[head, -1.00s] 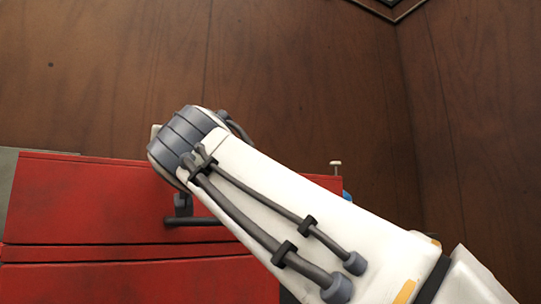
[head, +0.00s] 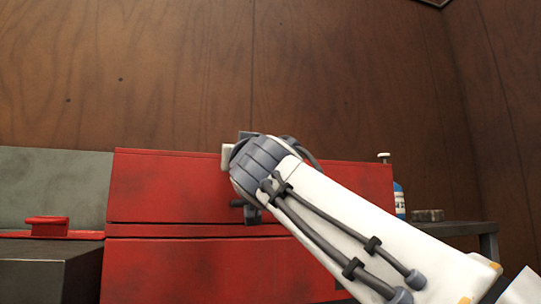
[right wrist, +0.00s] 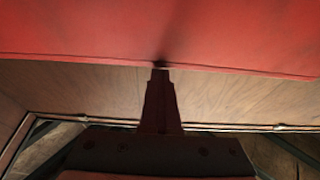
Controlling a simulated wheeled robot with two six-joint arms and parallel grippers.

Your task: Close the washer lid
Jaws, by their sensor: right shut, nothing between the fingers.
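The red washer (head: 190,270) fills the lower middle of the head view. Its upper red panel, which looks like the lid (head: 165,185), stands above a horizontal seam; I cannot tell its exact angle. My right arm crosses in front of it from the lower right, and its wrist hides part of the panel and most of the gripper. In the right wrist view my right gripper (right wrist: 160,68) is shut and empty, its dark tips at the lower edge of a red panel (right wrist: 160,30). I cannot tell if they touch. My left gripper is not in view.
A grey-green panel (head: 50,185) and a dark box (head: 50,270) with a red handle (head: 46,227) are at the left. A blue and white bottle (head: 398,200) and a low round tin (head: 428,215) stand at the right. A wooden wall (head: 180,75) is behind.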

